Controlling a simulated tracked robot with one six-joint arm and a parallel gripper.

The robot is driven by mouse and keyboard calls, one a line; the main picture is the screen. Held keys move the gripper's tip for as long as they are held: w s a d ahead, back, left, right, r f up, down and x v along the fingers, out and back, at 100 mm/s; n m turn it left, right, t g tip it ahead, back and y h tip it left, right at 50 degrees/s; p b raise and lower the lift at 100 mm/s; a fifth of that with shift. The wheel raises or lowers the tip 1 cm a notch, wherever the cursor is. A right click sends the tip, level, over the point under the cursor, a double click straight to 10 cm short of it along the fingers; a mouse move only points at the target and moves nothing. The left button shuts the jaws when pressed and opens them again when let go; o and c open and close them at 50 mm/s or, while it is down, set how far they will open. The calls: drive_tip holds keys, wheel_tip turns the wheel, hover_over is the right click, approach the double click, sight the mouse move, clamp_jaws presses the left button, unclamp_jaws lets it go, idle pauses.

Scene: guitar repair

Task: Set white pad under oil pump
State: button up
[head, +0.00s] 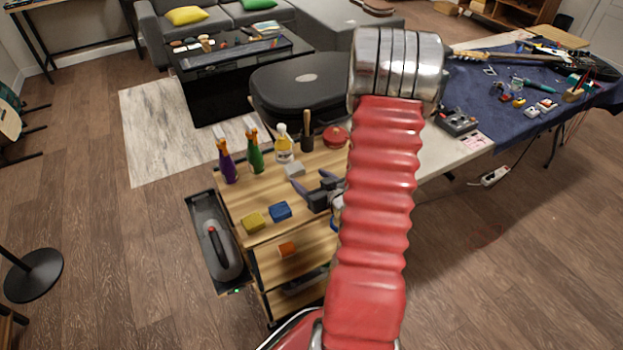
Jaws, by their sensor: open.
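A small pale grey-white block, likely the white pad (294,170), lies on the wooden top of a cart. A clear bottle with yellow contents and a white top, likely the oil pump (285,146), stands upright just behind it. The bottle's base is close to the pad; I cannot tell whether they touch. My gripper (316,187) is open over the cart top, to the right of and slightly nearer than the pad. Its jaws look empty. My red arm hides the right part of the cart.
Purple (226,164) and green (255,154) bottles stand left of the oil pump. Yellow (253,222) and blue (280,211) blocks lie nearer.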

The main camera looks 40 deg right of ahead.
idle(0.5)
drive_tip(key=shift+w+a+r, duration=0.15)
drive_tip(key=shift+w+r, duration=0.3)
drive_tip(key=w+a+r+n+g, duration=0.2)
drive_tip(key=a+r+g, duration=0.2)
drive_tip(key=a+r, duration=1.1)
drive_tip(key=s+a+r+g+y, duration=0.1)
drive_tip(key=s+a+r, duration=0.2)
drive_tip(key=s+a, duration=0.2)
drive_tip(key=s+a+r+g+y, duration=0.1)
drive_tip(key=s+a+r, duration=0.2)
drive_tip(key=s+a, duration=0.3)
drive_tip(key=s+a+r+n+g+y, duration=0.1)
drive_tip(key=s+a+r, duration=0.2)
drive_tip(key=s+a, duration=0.3)
drive_tip(key=shift+a+r+y, duration=0.15)
drive_tip(key=shift+a+y, duration=0.25)
drive_tip(key=shift+a, duration=0.25)
drive_tip(key=shift+w, duration=0.1)
